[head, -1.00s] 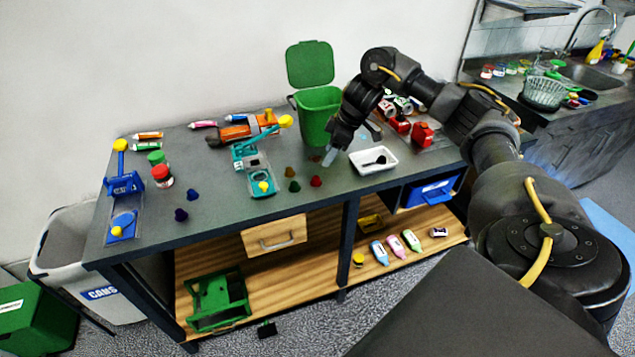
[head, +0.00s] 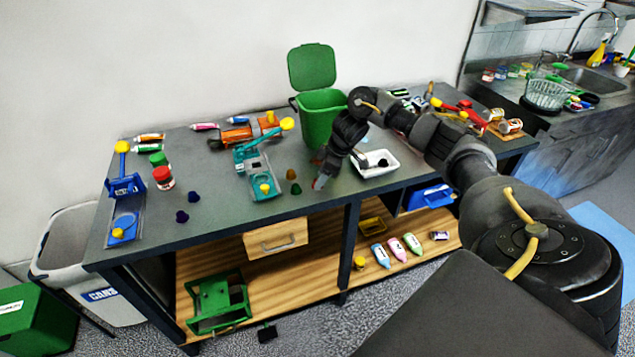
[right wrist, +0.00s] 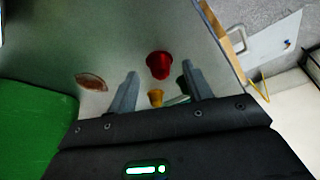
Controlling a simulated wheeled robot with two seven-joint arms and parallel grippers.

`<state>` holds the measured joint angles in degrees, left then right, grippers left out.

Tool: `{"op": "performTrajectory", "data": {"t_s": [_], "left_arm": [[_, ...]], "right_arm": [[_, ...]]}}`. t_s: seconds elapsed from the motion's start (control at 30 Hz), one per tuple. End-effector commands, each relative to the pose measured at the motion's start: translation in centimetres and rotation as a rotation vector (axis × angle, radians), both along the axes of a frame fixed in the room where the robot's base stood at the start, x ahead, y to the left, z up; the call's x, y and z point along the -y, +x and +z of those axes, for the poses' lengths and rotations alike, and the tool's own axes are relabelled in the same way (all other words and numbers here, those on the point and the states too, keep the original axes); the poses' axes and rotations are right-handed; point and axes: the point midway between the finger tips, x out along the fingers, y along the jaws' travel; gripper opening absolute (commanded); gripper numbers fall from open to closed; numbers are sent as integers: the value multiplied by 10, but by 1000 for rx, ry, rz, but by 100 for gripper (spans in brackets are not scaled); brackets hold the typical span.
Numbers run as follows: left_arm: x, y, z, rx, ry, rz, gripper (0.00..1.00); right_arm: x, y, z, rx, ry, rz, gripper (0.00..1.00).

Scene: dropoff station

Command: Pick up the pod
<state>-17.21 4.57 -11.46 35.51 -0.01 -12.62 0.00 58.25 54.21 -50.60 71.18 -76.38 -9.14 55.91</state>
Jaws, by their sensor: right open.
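Several small pods stand on the grey table. A red pod (right wrist: 159,64) shows in the right wrist view between my open fingertips, a little beyond them; no grip on it shows. In the head view it is mostly hidden by my right gripper (head: 320,178), which points down over it. A brown-orange pod (head: 291,174) and a green pod (head: 296,188) stand just left of the gripper. In the right wrist view the orange pod (right wrist: 155,97) appears between the fingers and the green pod (right wrist: 182,85) is partly hidden behind one finger.
A green bin (head: 322,118) stands behind my right gripper. A white tray (head: 392,170) is close on its right. A teal press (head: 264,185) stands to the left. The table's front edge is near. Bare tabletop lies between the press and the purple pods.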

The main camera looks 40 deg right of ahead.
Motion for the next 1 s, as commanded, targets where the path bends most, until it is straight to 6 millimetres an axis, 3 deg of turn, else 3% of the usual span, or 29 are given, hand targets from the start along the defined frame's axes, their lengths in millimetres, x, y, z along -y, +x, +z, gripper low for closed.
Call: {"op": "performTrajectory", "data": {"t_s": [0.13,0.37,0.67,1.0], "left_arm": [[0,0,3,0,0,0,36],[0,0,2,1,0,0,36],[0,0,2,1,0,0,36],[0,1,2,1,0,0,36]], "right_arm": [[-4,4,-11,1,0,1,50],[-4,4,-13,1,0,1,50],[-4,4,-13,1,0,1,12],[-4,4,-13,1,0,1,11]]}}
